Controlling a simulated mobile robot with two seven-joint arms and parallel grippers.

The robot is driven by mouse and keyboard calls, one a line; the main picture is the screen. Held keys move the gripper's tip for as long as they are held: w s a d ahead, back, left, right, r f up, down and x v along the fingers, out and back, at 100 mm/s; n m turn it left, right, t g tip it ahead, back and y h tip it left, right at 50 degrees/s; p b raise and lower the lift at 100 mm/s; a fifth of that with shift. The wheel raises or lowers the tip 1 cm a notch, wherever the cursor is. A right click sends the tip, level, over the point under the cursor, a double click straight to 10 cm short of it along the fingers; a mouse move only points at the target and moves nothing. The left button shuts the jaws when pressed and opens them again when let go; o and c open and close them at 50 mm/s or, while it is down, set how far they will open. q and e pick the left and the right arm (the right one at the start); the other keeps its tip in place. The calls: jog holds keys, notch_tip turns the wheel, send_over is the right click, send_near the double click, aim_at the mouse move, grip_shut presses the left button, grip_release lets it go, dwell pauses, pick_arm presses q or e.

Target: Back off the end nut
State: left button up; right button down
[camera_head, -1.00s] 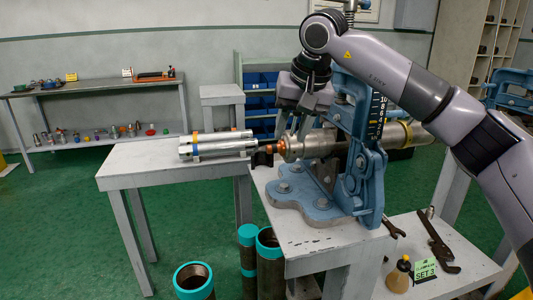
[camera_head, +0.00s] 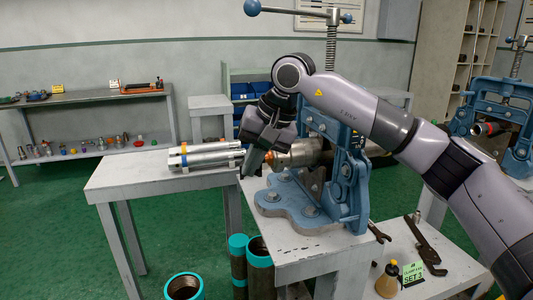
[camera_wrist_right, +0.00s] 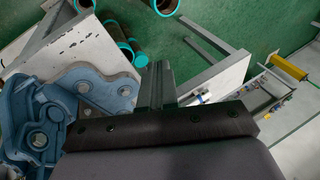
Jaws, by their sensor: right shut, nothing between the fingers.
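A metal pipe fitting (camera_head: 299,154) lies level in the blue pipe vise (camera_head: 348,180). A small orange-brown piece, perhaps the end nut (camera_head: 269,157), shows at its left end, partly hidden by my right gripper. My right gripper (camera_head: 248,172) is shut and empty, its fingers pointing down, just left of that end. I cannot tell whether they touch it. In the right wrist view the gripper's fingers (camera_wrist_right: 155,85) are together, with the blue vise base (camera_wrist_right: 95,85) to their left. The nut cannot be made out there. My left gripper is not in view.
Teal-ended pipes (camera_head: 260,249) stand on the floor. Wrenches (camera_head: 428,240) and a bottle (camera_head: 387,279) are on the lower right shelf.

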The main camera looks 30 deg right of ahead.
jog(key=w+a+f+m+t+y+b, duration=0.2)
jog(key=w+f+t+y, duration=0.3)
jog(key=f+t+y, duration=0.2)
jog(key=s+d+f+m+t+h+b, duration=0.1)
jog(key=s+d+m+t+h, duration=0.2)
jog(key=d+m+t+h, duration=0.45)
jog(key=s+d+m+t+h+b, duration=0.1)
jog(key=s+d+m+t+h, duration=0.3)
jog(key=d, duration=0.7)
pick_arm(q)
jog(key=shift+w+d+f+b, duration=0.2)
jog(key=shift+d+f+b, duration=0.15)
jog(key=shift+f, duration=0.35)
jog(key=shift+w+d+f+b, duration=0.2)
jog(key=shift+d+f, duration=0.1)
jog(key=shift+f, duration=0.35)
pick_arm(e)
jog(key=w+r, duration=0.2)
jog(key=w, duration=0.4)
jog(key=w+r+n+y, duration=0.1)
jog(key=w+r, duration=0.2)
jog(key=w, duration=0.4)
jog(key=shift+w+d+r, duration=0.2)
jog(key=shift+w+r, duration=0.05)
jog(key=shift+r, duration=0.05)
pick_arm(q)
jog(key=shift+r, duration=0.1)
pick_arm(e)
jog(key=shift+n+t, duration=0.25)
